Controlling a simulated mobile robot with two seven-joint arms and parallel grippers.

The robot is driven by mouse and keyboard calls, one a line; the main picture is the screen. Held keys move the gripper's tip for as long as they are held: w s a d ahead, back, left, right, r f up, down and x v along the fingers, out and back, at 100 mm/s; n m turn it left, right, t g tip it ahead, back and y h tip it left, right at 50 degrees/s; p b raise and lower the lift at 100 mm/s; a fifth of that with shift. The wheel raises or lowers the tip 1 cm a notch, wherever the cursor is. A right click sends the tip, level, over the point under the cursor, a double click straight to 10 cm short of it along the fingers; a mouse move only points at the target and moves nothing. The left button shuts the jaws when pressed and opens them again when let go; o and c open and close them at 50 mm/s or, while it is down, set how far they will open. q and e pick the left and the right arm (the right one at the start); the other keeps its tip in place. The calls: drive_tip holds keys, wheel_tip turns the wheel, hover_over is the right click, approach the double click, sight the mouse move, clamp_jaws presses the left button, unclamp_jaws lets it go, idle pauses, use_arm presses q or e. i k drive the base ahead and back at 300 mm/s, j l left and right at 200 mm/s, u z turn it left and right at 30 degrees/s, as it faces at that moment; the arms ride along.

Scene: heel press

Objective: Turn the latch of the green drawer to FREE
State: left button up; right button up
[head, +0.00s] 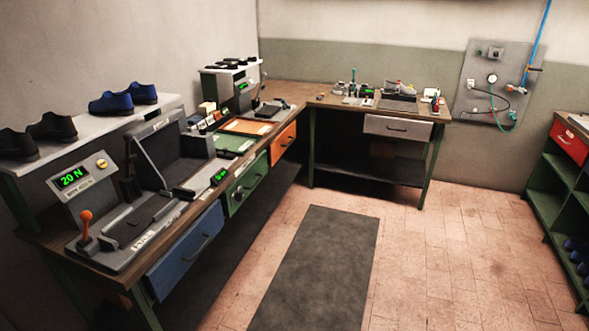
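The green drawer (246,184) is in the front of the long workbench on the left, between a blue drawer and an orange drawer. It looks closed, with a dark bar handle across its front. A small light spot near its upper left part may be the latch, but it is too small to tell its setting. Neither of my grippers shows in the head view.
The workbench (190,215) carries a press with a "20 N" display (73,179) and an orange-knobbed lever (86,222). The blue drawer (186,252) and orange drawer (283,144) flank the green one. A dark mat (318,265) lies on open tiled floor.

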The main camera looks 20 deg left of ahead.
sight(238, 197)
drive_tip(key=i+u, duration=0.3)
drive_tip(key=i, duration=0.15)
drive_tip(key=i+l+u, duration=0.55)
drive_tip(key=i, duration=0.25)
drive_tip(key=i+l+u, duration=0.15)
drive_tip(key=u, duration=0.25)
drive_tip(key=i+l+u, duration=0.25)
drive_tip(key=u, duration=0.15)
drive_tip(key=i+l+u, duration=0.15)
drive_tip(key=u, duration=0.25)
drive_tip(key=i+l+u, duration=0.45)
drive_tip(key=i, duration=0.15)
